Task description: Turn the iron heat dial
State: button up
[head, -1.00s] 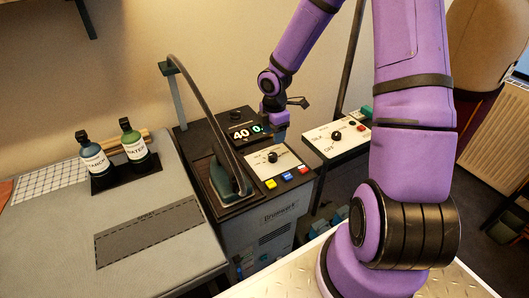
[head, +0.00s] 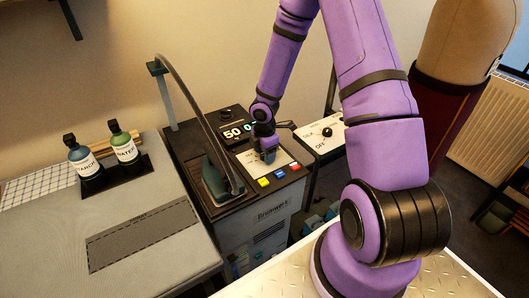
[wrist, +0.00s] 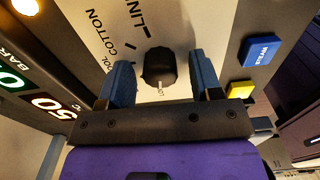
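The iron heat dial (wrist: 160,66) is a black knob on a white panel (wrist: 212,22) marked LINEN, COTTON and partly hidden WOOL. Its white pointer mark faces the bottom of the wrist view. My gripper (wrist: 161,78) is open, with one blue finger on each side of the dial and a gap showing on both sides. In the head view my gripper (head: 268,156) is down over the panel and hides the dial. The display (head: 238,130) reads 50 and 0.
The iron (head: 214,180) stands left of the panel, its cord arching above. Yellow (head: 263,182), blue (head: 279,174) and red (head: 294,167) buttons line the front edge. Another white dial panel (head: 325,137) is to the right. Two bottles (head: 123,150) stand on the grey table.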

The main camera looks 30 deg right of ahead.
jog(key=c, duration=0.9)
jog(key=shift+m, duration=0.3)
jog(key=m, duration=0.3)
jog(key=shift+m, duration=0.3)
jog(key=m, duration=0.3)
jog(key=shift+m, duration=0.3)
jog(key=m, duration=0.4)
jog(key=shift+m, duration=1.9)
